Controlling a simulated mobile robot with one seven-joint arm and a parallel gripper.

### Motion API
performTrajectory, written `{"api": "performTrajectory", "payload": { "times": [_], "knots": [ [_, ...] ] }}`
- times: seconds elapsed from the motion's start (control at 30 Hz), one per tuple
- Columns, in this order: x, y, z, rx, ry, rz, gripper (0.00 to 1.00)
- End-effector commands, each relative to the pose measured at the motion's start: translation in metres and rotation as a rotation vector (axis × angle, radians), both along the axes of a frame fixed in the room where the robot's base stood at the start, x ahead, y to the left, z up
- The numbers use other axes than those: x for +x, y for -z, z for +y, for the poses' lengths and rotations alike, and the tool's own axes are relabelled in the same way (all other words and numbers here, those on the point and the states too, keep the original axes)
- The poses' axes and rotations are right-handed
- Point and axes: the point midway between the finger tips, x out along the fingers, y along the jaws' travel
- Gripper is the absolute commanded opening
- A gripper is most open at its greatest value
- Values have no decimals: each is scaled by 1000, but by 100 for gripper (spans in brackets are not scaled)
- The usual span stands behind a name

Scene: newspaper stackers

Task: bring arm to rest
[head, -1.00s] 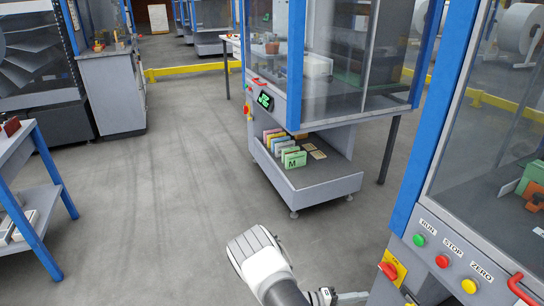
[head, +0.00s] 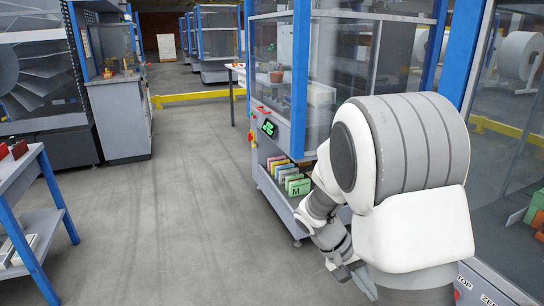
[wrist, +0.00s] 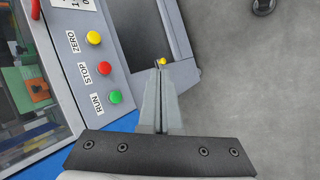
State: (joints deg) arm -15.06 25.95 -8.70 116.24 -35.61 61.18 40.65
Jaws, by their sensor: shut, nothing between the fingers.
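My gripper (wrist: 159,66) shows in the wrist view with its two fingers together and nothing between them. It points past the button panel of the near machine, over a grey edge and the floor. In the head view my gripper (head: 362,280) is small and partly hidden behind my own arm, which is folded up large on the right.
The near machine's panel carries a green RUN button (wrist: 115,97), a red STOP button (wrist: 104,68) and a yellow ZERO button (wrist: 93,38), close beside my gripper. A blue-legged table (head: 50,208) stands left; the aisle floor is clear.

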Motion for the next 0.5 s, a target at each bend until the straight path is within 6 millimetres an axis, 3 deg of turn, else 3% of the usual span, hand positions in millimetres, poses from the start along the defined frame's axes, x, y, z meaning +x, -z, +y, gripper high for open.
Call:
{"api": "performTrajectory", "payload": {
  "times": [0.2,0.5],
  "knots": [
    [-26,-51,13,178,-10,-94,0],
    [-68,-107,33,383,-77,-247,0]
  ]
}}
